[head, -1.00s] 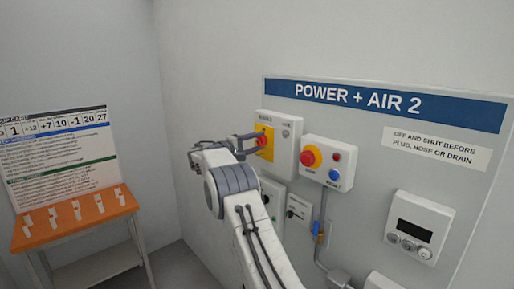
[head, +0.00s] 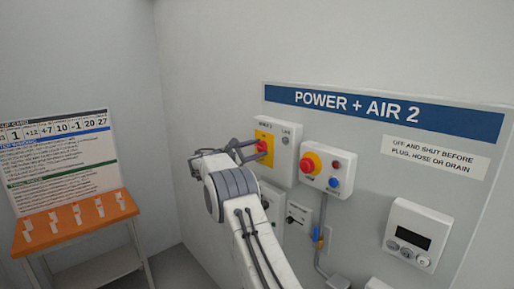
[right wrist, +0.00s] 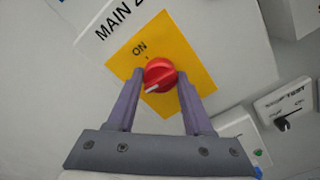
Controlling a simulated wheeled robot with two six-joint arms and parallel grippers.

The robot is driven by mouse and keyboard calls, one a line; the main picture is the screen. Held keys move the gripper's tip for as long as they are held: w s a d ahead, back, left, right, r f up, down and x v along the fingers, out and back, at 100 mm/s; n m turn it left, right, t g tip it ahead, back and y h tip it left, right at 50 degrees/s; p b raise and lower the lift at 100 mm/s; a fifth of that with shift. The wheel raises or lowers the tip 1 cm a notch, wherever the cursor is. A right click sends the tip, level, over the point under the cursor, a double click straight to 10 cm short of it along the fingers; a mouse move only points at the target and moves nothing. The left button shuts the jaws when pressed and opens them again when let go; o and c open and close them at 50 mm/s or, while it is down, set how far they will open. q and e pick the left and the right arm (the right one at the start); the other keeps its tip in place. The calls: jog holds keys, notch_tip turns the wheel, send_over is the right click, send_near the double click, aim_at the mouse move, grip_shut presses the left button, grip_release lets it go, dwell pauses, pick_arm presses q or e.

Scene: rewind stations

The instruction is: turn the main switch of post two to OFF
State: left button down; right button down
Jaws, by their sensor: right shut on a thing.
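The main switch is a red rotary knob (right wrist: 160,74) on a yellow plate (right wrist: 190,62), on a pale box (head: 285,150) lettered MAIN 2 in the right wrist view. The knob also shows small in the head view (head: 262,146). Its white pointer mark points to the lower left in the right wrist view, away from the ON mark above the knob. No OFF lettering is visible. My right gripper (right wrist: 160,76) has one finger on each side of the knob and is shut on it. It also shows in the head view (head: 259,149). My left gripper is not in view.
Right of the switch box is a box with a red stop button (head: 311,162) and a blue button. Below are a small lever box (head: 298,218) and pipework. A display unit (head: 416,235) hangs further right. An orange-topped table (head: 75,220) stands left.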

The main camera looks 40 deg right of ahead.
jog(key=shift+f+n, duration=0.1)
jog(key=shift+n, duration=0.5)
jog(key=shift+c, duration=1.5)
grip_release()
jog(key=a+b, duration=0.4)
jog(key=a, duration=0.6)
jog(key=shift+s+a+b, duration=0.3)
jog(key=shift+s+b, duration=0.1)
